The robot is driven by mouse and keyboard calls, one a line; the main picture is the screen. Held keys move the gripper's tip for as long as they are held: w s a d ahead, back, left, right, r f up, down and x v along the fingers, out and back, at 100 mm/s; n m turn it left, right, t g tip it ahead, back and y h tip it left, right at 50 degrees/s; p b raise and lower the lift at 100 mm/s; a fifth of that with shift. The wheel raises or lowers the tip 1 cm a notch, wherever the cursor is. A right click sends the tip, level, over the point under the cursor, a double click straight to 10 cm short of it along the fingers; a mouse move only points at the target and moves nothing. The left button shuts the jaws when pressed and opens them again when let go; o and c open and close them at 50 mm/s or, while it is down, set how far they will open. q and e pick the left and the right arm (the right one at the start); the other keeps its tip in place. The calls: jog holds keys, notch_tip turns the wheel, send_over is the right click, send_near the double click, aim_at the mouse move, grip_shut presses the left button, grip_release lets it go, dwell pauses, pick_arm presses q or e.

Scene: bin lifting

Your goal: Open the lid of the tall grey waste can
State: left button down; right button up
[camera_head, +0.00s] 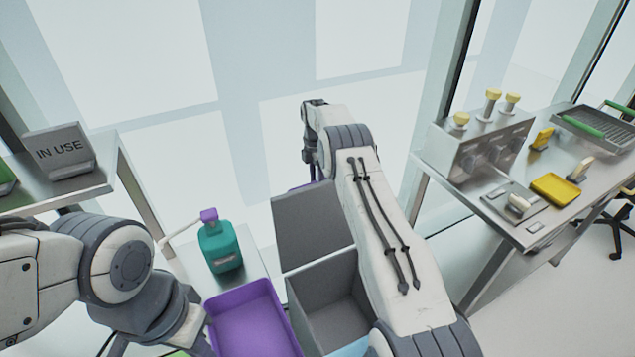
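The tall grey waste can (328,300) stands at the lower centre, with its dark inside showing. Its grey lid (305,225) is raised, tilted up at the far edge of the opening. My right arm reaches over the can's right side and bends down behind the lid. My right gripper is mostly hidden there by the arm and lid, so its fingers and any contact with the lid cannot be made out. My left arm comes in at the lower left, and its fingers are not visible at the bottom edge.
A purple bin (252,318) stands directly left of the can. A teal bottle with a purple cap (220,248) is behind it. A shelf at left holds an "IN USE" sign (60,152).

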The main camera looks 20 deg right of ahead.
jog(key=shift+a, duration=0.1)
jog(key=shift+r, duration=0.2)
jog(key=r+b, duration=0.1)
jog(key=r, duration=0.3)
jog(key=shift+w+r, duration=0.2)
notch_tip(320, 180, up, 4)
jog(key=shift+w+r+p, duration=0.15)
jog(key=shift+r+p, duration=0.1)
jog(key=shift+p, duration=0.5)
jog(key=shift+r+p, duration=0.35)
jog(key=shift+r, duration=0.15)
